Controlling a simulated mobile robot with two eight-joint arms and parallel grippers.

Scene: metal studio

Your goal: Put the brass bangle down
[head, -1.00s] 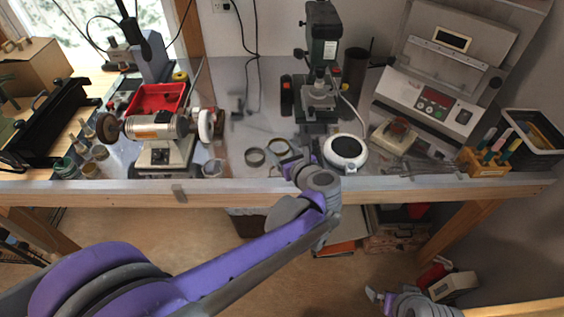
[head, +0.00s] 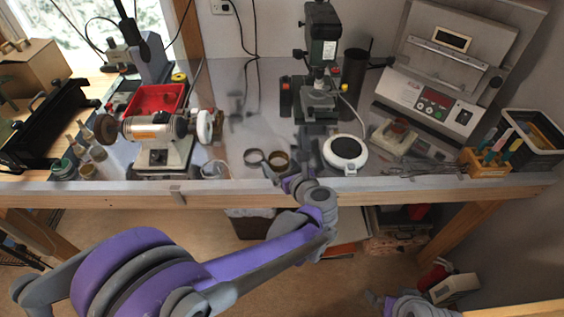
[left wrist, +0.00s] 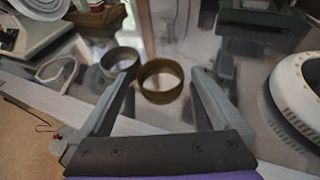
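The brass bangle (head: 278,168) appears to rest on the bench top, just right of a similar grey ring (head: 254,164). In the left wrist view the bangle (left wrist: 162,97) lies between the spread fingertips, with a gap visible on each side. My left gripper (head: 285,173) is open around it at the bench's front part. The grey ring (left wrist: 109,70) stands beside the bangle, close behind the left finger in the left wrist view. My right gripper (head: 376,299) is low at the bottom edge, away from the bench, and its fingers are too small and cut off to read.
The bench front edge (head: 225,187) runs just below the gripper.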

